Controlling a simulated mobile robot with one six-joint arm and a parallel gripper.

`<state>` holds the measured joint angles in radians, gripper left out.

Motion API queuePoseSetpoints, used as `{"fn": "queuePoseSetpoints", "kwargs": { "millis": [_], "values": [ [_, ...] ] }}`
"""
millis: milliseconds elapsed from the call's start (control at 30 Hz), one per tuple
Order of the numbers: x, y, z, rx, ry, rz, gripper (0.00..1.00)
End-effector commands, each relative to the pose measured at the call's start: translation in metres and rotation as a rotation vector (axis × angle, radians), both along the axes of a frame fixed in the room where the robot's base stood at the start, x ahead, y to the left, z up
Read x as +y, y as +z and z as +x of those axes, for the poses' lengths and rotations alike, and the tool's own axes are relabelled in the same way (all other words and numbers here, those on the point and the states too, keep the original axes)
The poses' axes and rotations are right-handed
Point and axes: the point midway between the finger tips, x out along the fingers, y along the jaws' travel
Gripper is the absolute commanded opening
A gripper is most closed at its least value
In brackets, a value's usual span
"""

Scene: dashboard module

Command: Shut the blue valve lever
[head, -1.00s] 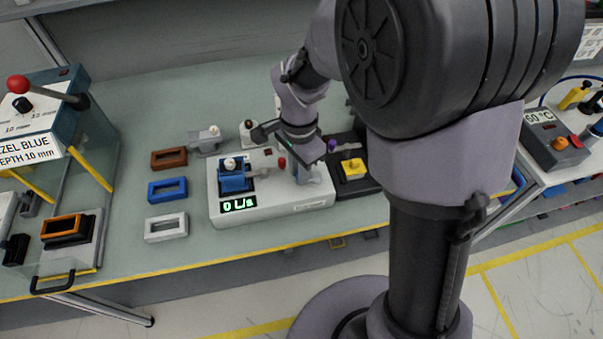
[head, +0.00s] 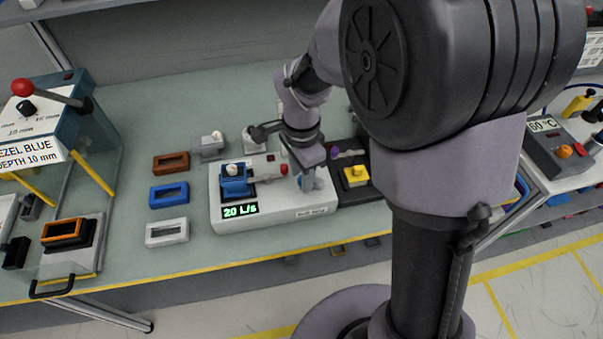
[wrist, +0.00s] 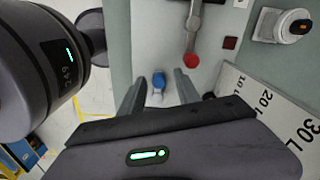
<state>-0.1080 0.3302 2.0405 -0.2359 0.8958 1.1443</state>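The grey-white valve box (head: 255,215) stands on the bench, its display (head: 240,211) reading 20 L/s. A blue block (head: 234,188) with a white knob is on its left part. A grey lever with a red knob (head: 284,170) points right from it; the red knob also shows in the wrist view (wrist: 193,60). My gripper (head: 308,184) is at the box's right part. In the wrist view my gripper (wrist: 160,90) has its fingers apart. A small blue piece (wrist: 158,80) shows between them; I cannot tell whether they touch it. The box's right part is partly hidden.
A black box with a yellow button (head: 355,175) stands right of the valve box. Brown (head: 170,164), blue (head: 169,194) and white (head: 167,231) frames lie to the left. A scale plate (wrist: 265,108) shows in the wrist view. The bench front is clear.

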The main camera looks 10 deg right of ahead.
Motion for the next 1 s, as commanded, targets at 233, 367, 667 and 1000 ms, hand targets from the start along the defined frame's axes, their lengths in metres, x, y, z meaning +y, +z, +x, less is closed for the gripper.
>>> {"fn": "queuePoseSetpoints", "kwargs": {
  "millis": [233, 367, 667, 1000],
  "values": [
    [0.000, 0.000, -0.001, 0.001, 0.000, 0.000, 0.39],
    [0.000, 0.013, 0.000, 0.000, 0.000, 0.000, 0.39],
    [0.000, 0.112, 0.001, -0.003, 0.000, 0.000, 0.39],
    [0.000, 0.173, 0.000, 0.000, 0.000, 0.000, 0.39]
  ]
}}
